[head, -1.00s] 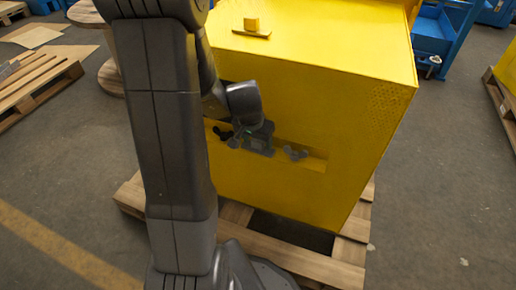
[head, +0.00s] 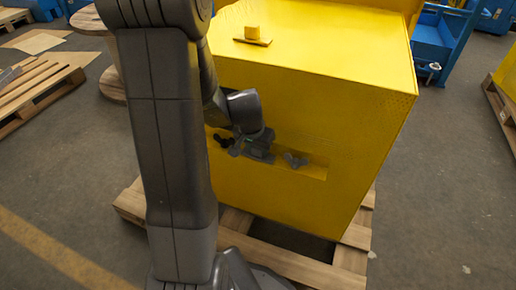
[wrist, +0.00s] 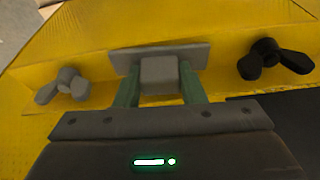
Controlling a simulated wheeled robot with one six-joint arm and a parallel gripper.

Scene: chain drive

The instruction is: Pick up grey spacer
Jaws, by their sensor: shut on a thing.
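The grey spacer (wrist: 160,70), a small block on a flat rectangular plate, is between the two green fingers of my gripper (wrist: 160,84) in the wrist view. The fingers are shut on the block from both sides. In the head view my gripper (head: 254,150) is at the recess in the front of the yellow box (head: 300,205). The spacer is hard to make out there. I cannot tell whether its plate touches the recess surface.
A grey wing nut (wrist: 64,86) is left of the spacer and a black wing nut (wrist: 273,61) right of it in the wrist view. A yellow block on a plate (head: 252,36) lies on the box top. The box stands on a wooden pallet (head: 265,262).

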